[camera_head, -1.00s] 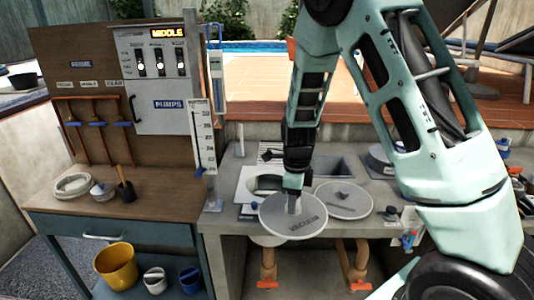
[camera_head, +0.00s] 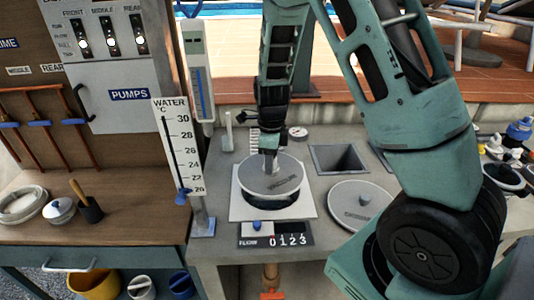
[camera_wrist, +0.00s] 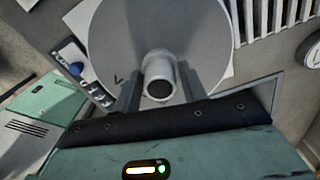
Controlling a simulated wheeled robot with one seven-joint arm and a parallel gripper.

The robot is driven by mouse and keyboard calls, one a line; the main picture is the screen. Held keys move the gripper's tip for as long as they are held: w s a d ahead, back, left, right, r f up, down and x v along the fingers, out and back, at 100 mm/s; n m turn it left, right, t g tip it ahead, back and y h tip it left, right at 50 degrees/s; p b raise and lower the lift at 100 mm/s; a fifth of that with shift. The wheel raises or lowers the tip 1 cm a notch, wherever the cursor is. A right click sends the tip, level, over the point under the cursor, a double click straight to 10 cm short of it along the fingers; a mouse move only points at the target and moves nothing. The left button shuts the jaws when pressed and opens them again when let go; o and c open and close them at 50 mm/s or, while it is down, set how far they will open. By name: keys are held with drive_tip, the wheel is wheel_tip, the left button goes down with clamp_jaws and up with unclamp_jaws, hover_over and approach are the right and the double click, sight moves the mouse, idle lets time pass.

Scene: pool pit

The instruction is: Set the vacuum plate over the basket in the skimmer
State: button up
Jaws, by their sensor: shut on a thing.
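The vacuum plate (camera_head: 283,180) is a round grey disc with lettering and a short upright stub in its middle. My gripper (camera_head: 269,158) is shut on this stub from above, and the wrist view shows the pale hollow stub (camera_wrist: 159,76) between the two fingers. The plate hangs over the skimmer opening (camera_head: 290,201) in a white square surround (camera_head: 238,206). A dark crescent of the opening shows below the plate's near edge. The basket is hidden under the plate. I cannot tell whether the plate touches the rim.
A round grey skimmer lid (camera_head: 352,204) lies to the right on the counter. Behind it is a square recess (camera_head: 340,158). A numbered flow panel (camera_head: 275,235) is in front. A water thermometer (camera_head: 179,147) stands at the left, and bottles (camera_head: 520,128) stand far right.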

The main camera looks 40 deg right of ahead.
drive_tip(key=shift+f+b, duration=1.85)
drive_tip(key=shift+b, duration=0.15)
drive_tip(key=shift+f+p, duration=0.1)
drive_tip(key=shift+p, duration=0.45)
drive_tip(key=shift+f, duration=0.2)
drive_tip(key=shift+f, duration=0.45)
drive_tip(key=shift+f, duration=0.3)
idle(0.4)
drive_tip(key=o, duration=1.3)
drive_tip(key=shift+o, duration=0.2)
drive_tip(key=shift+r, duration=0.15)
